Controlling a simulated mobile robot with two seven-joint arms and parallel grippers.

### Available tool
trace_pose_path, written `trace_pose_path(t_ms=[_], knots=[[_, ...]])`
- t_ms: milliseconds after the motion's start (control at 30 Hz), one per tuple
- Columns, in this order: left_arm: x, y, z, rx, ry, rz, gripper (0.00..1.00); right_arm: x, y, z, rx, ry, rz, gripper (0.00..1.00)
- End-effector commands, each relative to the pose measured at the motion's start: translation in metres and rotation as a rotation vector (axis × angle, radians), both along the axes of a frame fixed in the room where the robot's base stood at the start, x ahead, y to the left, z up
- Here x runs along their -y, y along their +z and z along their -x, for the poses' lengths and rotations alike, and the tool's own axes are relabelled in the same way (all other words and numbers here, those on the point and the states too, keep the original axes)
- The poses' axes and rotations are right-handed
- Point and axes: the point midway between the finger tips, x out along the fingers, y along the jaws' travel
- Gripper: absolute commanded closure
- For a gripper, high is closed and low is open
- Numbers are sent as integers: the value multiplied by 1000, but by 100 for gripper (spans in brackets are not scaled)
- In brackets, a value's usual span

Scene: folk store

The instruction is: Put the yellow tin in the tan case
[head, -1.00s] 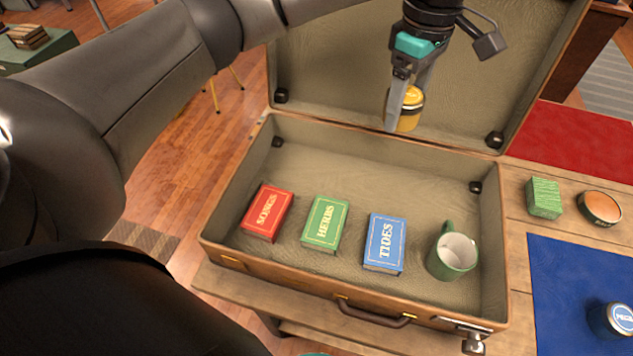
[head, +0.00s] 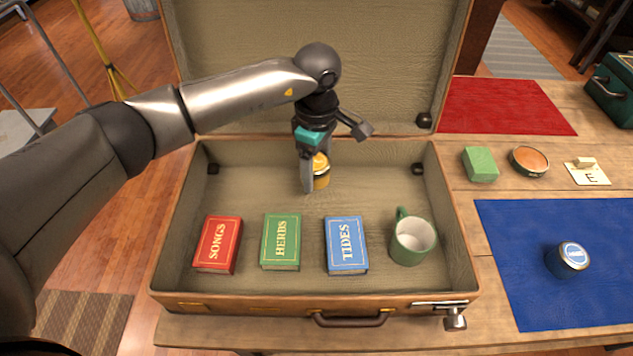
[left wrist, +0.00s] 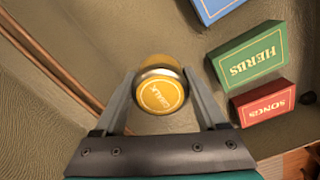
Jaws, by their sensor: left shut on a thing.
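The yellow tin (head: 321,172) is between the fingers of my left gripper (head: 312,180), which is shut on it. In the left wrist view the tin (left wrist: 161,92) shows its yellow lid between both fingertips (left wrist: 165,88). The tan case (head: 184,232) lies open on the table with its lid raised at the back. The tin is over the back middle part of the case; I cannot tell whether it touches the case floor. My right gripper does not show.
In the front of the case stand a red book (head: 218,244), a green book (head: 281,241), a blue book (head: 346,244) and a green mug (head: 411,240). Right of the case are a blue mat (head: 510,280), a red mat (head: 510,105) and small goods. The case's back floor is clear.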

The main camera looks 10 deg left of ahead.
Motion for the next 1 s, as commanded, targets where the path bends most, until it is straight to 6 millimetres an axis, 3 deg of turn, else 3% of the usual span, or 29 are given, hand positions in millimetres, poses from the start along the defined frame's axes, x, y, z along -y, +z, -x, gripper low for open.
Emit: trace_pose_path(t_ms=[333,733,767,1000], knots=[[0,-42,1,-2,1,0,86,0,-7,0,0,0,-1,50],[0,-47,0,1,0,0,86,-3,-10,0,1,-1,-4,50],[0,-47,0,0,0,0,25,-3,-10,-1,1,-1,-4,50],[0,-46,0,0,1,0,0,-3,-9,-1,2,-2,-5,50]])
